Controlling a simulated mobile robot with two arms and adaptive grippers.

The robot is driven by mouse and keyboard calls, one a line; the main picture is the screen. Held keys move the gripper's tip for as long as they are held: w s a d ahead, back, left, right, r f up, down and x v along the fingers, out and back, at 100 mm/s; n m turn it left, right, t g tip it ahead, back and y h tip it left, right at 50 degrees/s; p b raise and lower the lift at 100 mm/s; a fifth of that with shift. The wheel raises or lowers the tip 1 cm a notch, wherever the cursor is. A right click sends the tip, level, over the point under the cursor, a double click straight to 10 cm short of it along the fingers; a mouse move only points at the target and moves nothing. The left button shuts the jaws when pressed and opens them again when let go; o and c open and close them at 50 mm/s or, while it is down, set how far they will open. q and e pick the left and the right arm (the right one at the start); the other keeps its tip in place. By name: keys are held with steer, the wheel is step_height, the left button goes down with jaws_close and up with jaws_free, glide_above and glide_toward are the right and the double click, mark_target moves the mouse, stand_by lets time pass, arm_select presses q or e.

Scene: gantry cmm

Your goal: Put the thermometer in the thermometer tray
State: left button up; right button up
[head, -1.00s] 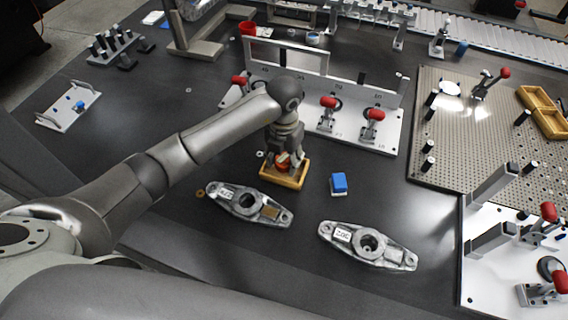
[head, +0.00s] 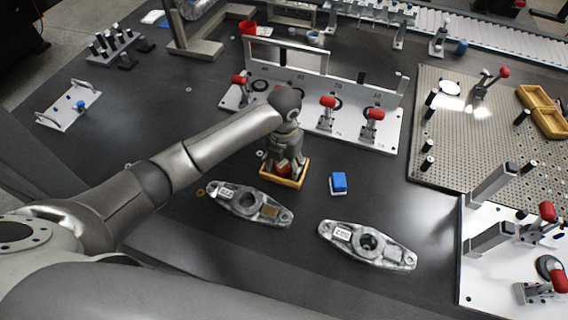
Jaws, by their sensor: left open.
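A small yellow-framed tray (head: 291,183), which looks like the thermometer tray, sits on the dark table in the middle of the view. A small red item (head: 282,168), possibly the thermometer, shows within the tray's outline, partly hidden by my gripper. My left gripper (head: 285,162) points down right over the tray, open, with its fingers around or just above the red item. I cannot tell whether they touch it. My right gripper is not in view.
Two grey metal castings (head: 248,204) (head: 367,245) lie in front of the tray. A blue block (head: 338,183) stands to its right. A fixture plate with red-handled clamps (head: 350,135) is behind. A perforated plate (head: 470,130) is at right.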

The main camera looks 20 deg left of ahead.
mark_target(284, 165)
arm_select(q)
step_height(284, 165, up, 12)
steer(key=b, duration=0.1)
steer(key=shift+r, duration=0.1)
stand_by(0.5)
